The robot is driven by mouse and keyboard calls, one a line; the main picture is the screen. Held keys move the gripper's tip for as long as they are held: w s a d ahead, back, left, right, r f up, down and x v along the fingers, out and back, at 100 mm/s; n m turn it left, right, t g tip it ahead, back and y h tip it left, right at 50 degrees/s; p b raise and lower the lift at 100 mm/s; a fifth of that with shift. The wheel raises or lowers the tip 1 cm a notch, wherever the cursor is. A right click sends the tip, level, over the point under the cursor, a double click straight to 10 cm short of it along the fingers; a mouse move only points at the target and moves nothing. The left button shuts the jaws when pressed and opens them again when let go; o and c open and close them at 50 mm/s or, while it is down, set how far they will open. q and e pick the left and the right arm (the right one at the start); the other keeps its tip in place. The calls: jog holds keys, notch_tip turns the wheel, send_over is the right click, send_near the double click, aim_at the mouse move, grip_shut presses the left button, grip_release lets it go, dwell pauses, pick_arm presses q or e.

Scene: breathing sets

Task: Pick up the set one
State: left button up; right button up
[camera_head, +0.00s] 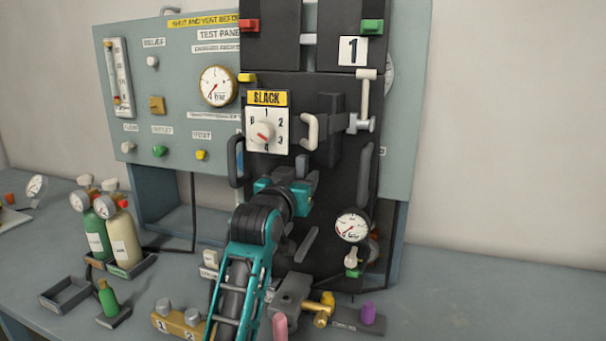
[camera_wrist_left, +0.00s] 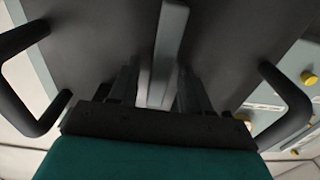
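Set one is a tall dark panel (camera_head: 281,222) with a white plate (camera_head: 353,51) reading 1. It stands upright in front of the test panel. It carries a SLACK dial (camera_head: 267,131), a small gauge (camera_head: 352,226) and black side handles (camera_head: 236,161). My left gripper (camera_head: 305,178) is at the panel's front, below the dial. In the left wrist view, its two dark fingers (camera_wrist_left: 160,90) stand apart, one on each side of a grey bar (camera_wrist_left: 171,40) on the panel. A light gap shows beside the left finger; contact is unclear. My right gripper is not in view.
The test panel (camera_head: 185,100) stands behind. Two gas cylinders (camera_head: 124,238) stand on the bench at left, near an empty tray (camera_head: 68,294) and a small green bottle (camera_head: 107,297). A brass block (camera_head: 178,322) and a hammer-like brass tool (camera_head: 320,308) lie in front. The bench at right is clear.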

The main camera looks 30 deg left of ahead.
pick_arm(q)
grip_shut()
jog(key=shift+r, duration=0.1)
dwell(1.0)
